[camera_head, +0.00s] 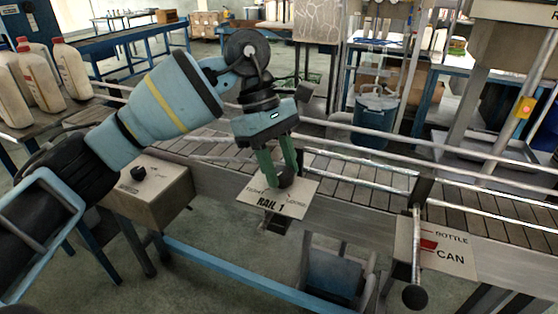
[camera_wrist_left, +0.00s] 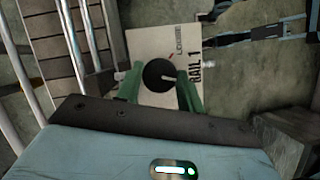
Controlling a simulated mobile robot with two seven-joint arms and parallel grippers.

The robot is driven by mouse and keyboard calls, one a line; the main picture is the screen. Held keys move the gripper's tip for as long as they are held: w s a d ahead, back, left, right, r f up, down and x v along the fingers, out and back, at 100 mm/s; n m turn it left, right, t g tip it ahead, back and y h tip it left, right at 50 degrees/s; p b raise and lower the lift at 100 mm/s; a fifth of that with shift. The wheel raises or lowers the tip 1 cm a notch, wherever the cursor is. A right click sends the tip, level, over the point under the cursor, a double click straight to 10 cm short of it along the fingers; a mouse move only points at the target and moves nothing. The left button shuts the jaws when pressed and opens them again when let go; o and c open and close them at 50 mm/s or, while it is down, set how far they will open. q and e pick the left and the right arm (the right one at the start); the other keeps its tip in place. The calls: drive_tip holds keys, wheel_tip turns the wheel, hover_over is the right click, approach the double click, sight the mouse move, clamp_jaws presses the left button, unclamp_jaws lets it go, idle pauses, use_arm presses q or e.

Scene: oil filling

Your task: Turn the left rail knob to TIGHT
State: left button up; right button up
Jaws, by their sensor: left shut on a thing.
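The left rail knob (camera_head: 286,181) is a round black knob on a pale plate (camera_head: 270,207) marked RAIL 1, on the near side of the conveyor. My left gripper (camera_head: 287,180) reaches down from above with its green fingers shut around the knob. In the left wrist view the knob (camera_wrist_left: 159,75) sits between the two green fingertips (camera_wrist_left: 160,85), with a pale pointer line on its face. The plate's word LOOSE shows there; the other word is partly hidden by a finger. My right gripper does not show.
The slatted conveyor (camera_head: 380,178) with metal rails runs behind the knob. A box with a black knob (camera_head: 148,192) is on the left. White bottles (camera_head: 70,70) stand at far left.

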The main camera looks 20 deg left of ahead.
use_arm(q)
drive_tip(key=m+g, duration=0.1)
drive_tip(key=m, duration=0.2)
drive_tip(key=shift+w+m+y, duration=0.1)
drive_tip(key=shift+m+y, duration=0.2)
drive_tip(key=shift+m, duration=0.5)
drive_tip(key=shift+y, duration=0.3)
drive_tip(key=shift+m, duration=0.4)
drive_tip(key=o, duration=0.9)
drive_tip(key=shift+o, duration=0.4)
drive_tip(key=shift+r, duration=0.15)
